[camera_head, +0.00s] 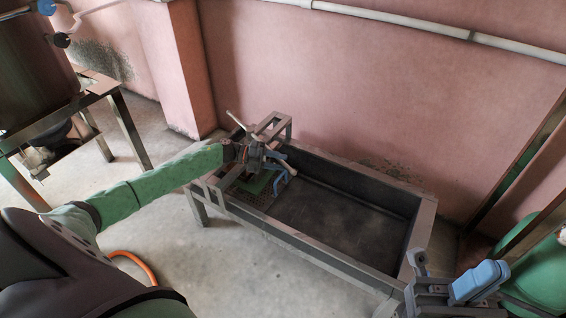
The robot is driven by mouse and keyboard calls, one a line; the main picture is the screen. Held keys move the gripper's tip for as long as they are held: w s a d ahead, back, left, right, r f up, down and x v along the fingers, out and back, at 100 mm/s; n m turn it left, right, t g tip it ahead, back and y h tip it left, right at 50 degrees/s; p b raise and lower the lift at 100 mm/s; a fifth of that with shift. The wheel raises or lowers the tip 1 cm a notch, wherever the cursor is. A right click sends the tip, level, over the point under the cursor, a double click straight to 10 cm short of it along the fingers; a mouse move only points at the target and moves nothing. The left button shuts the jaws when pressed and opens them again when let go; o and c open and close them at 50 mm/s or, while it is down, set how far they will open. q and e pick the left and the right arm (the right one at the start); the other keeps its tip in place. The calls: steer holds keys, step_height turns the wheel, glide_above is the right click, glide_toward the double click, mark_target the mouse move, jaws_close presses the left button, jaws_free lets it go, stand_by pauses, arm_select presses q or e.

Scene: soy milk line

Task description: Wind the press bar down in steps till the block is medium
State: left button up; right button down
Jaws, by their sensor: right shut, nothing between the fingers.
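A small metal press frame (276,122) stands at the left end of a dark metal trough. A pale rod (234,118) sticks up and left from it, perhaps part of the press bar's winding handle. Under it is a green piece (258,184) on a perforated base; the block itself cannot be made out. My left arm reaches in, and its gripper (281,169) is at the press, with blue parts showing there. Whether it touches or holds the handle is unclear. My right gripper (484,279), with blue fingers, is shut and empty beyond the trough's right end.
The trough (418,230) has raised walls and a bare floor right of the press. A pink wall (390,90) with a pipe stands behind.

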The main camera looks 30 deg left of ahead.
arm_select(q)
steer(key=v, duration=0.5)
steer(key=shift+a+r, duration=0.1)
steer(key=shift+a, duration=0.15)
stand_by(3.3)
